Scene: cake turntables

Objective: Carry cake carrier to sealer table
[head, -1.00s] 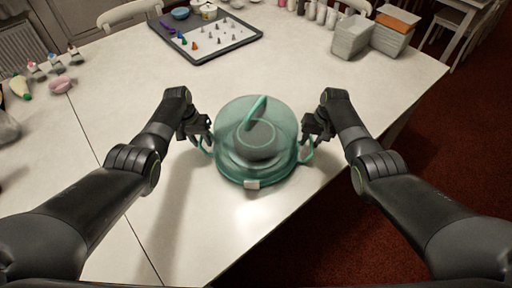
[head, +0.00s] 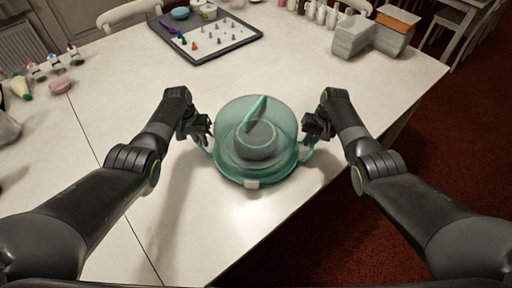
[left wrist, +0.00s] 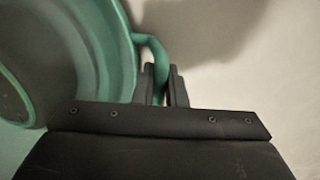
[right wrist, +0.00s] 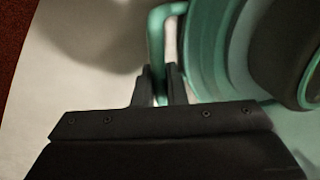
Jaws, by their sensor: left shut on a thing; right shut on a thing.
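The cake carrier (head: 232,165) is a round teal carrier with a see-through lid, a top handle and a loop handle on each side. A round dark shape shows inside it. In the head view it is upright over the white table, between my two grippers. My left gripper (head: 206,137) is shut on its left loop handle, which shows between the fingers in the left wrist view (left wrist: 158,62). My right gripper (head: 307,138) is shut on the right loop handle, also seen between the fingers in the right wrist view (right wrist: 157,60). I cannot tell its exact height above the table.
The white table (head: 110,85) is clear around the carrier. A dark tray (head: 240,47) with piping tips lies at the back. Bottles and a pink item (head: 60,86) sit at the left. Red carpet (head: 440,150) lies beyond the table's right edge.

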